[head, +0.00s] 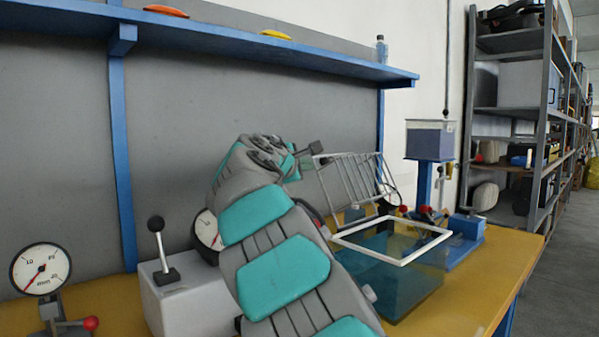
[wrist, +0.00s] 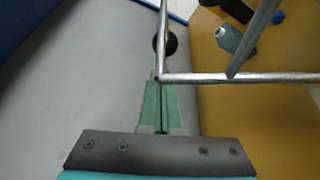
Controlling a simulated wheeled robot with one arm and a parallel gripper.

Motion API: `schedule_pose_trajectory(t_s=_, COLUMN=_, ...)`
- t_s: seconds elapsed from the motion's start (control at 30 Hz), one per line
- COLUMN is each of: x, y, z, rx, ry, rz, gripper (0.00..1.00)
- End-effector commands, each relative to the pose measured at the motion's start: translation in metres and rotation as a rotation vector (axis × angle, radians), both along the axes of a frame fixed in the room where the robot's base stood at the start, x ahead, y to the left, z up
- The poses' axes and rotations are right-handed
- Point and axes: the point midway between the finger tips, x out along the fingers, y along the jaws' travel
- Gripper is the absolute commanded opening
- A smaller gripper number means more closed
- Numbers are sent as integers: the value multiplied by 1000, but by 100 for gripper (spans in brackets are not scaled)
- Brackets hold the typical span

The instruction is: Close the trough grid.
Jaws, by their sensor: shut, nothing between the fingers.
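The trough grid (head: 350,183), a light metal frame with several bars, stands raised and tilted over the back of the trough in the head view. The trough (head: 390,284) is a blue-green see-through tank with a white rim, open on top. In the wrist view, a corner of the grid's metal frame (wrist: 215,78) lies right at my fingertips. My gripper (wrist: 160,80) has its green fingers shut together and empty. I cannot tell whether the fingertips touch the bar. In the head view my arm hides part of the trough, and my gripper (head: 313,148) is near the grid's upper left corner.
A grey box with a black-knobbed lever (head: 158,245) and a pressure gauge (head: 41,269) stand left on the yellow bench (head: 490,290). A blue stand (head: 431,150) is right of the trough. A blue shelf (head: 300,58) runs above. A small blue bottle (wrist: 228,40) shows in the wrist view.

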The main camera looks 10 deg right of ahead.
Motion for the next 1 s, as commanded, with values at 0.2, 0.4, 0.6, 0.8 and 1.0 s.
schedule_pose_trajectory(t_s=0.2, x=-10, y=-9, z=3, rx=1, ry=3, rz=-1, gripper=0)
schedule_pose_trajectory(t_s=0.4, x=-11, y=-9, z=4, rx=0, ry=2, rz=0, gripper=0)
schedule_pose_trajectory(t_s=0.6, x=-11, y=-9, z=4, rx=2, ry=0, rz=0, gripper=0)
schedule_pose_trajectory(t_s=0.8, x=-15, y=-12, z=8, rx=20, ry=-29, rz=-1, gripper=0)
schedule_pose_trajectory(t_s=1.0, x=-18, y=-14, z=13, rx=37, ry=-56, rz=0, gripper=0)
